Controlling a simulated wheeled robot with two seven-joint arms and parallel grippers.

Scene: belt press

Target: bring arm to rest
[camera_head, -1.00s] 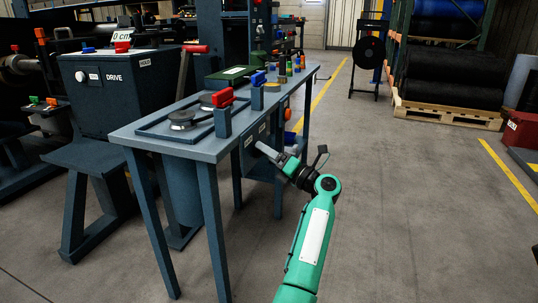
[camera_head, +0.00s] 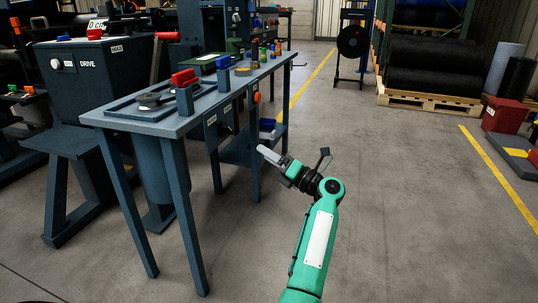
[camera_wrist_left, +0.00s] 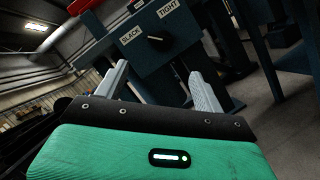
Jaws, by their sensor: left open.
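My left gripper (camera_head: 266,153) is open and empty at the end of my green arm, in the head view. It hangs in free air to the right of the blue-grey bench (camera_head: 150,122), apart from it. In the left wrist view the two grey fingers (camera_wrist_left: 160,76) stand apart with nothing between them. Beyond them is a dark panel (camera_wrist_left: 130,62) with a black knob (camera_wrist_left: 158,39) and labels reading SLACK and TIGHT. My right gripper is not in view.
The bench carries a red-topped block (camera_head: 185,78), a blue-topped block (camera_head: 223,72) and small coloured items. The DRIVE cabinet (camera_head: 95,85) stands at left. A wooden pallet (camera_head: 430,98) with black rolls and a red box (camera_head: 505,114) are at right. Open floor lies right of my arm.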

